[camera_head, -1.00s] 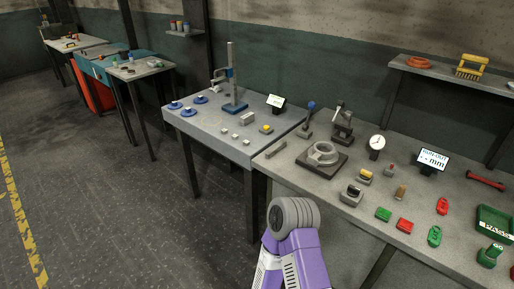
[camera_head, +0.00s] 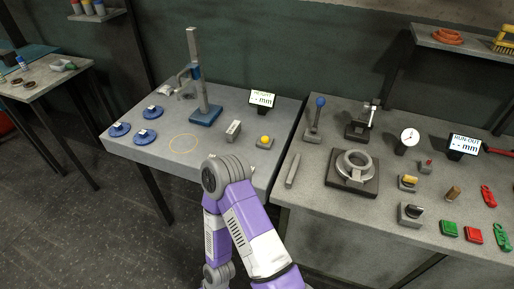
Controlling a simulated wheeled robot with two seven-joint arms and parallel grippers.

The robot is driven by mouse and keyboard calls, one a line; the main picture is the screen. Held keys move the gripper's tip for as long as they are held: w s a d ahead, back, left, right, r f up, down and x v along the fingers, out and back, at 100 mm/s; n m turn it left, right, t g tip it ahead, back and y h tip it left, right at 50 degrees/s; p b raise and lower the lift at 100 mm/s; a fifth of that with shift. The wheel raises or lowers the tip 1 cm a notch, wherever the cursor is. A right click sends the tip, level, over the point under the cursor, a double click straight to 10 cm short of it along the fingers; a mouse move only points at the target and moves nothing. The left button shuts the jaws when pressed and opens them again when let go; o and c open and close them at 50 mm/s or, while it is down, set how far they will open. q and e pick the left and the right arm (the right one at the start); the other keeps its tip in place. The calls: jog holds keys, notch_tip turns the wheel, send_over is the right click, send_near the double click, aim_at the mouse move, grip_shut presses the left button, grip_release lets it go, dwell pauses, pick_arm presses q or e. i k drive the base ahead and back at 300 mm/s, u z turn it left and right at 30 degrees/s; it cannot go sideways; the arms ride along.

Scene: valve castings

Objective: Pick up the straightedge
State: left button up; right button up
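A slim grey bar (camera_head: 292,170), which looks like the straightedge, lies flat near the left edge of the right-hand bench (camera_head: 317,222). It lies left of the dark square plate (camera_head: 338,183) that carries a grey ring casting, with a gap between them. Nothing touches the bar from above. One of my purple and white arms rises from the bottom middle, its grey joint in front of the left-hand bench's front edge. Neither gripper shows in the view.
The left-hand bench (camera_head: 150,168) holds a blue-based height stand (camera_head: 205,113), several blue discs, a grey block (camera_head: 233,131) and a yellow-button box (camera_head: 264,142). A blue-knobbed lever (camera_head: 314,119) stands behind the bar. A dial gauge (camera_head: 408,138) and several small parts lie farther right.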

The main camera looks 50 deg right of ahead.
aim_at(291, 175)
jog(key=i, duration=0.55)
jog(key=z, duration=2.9)
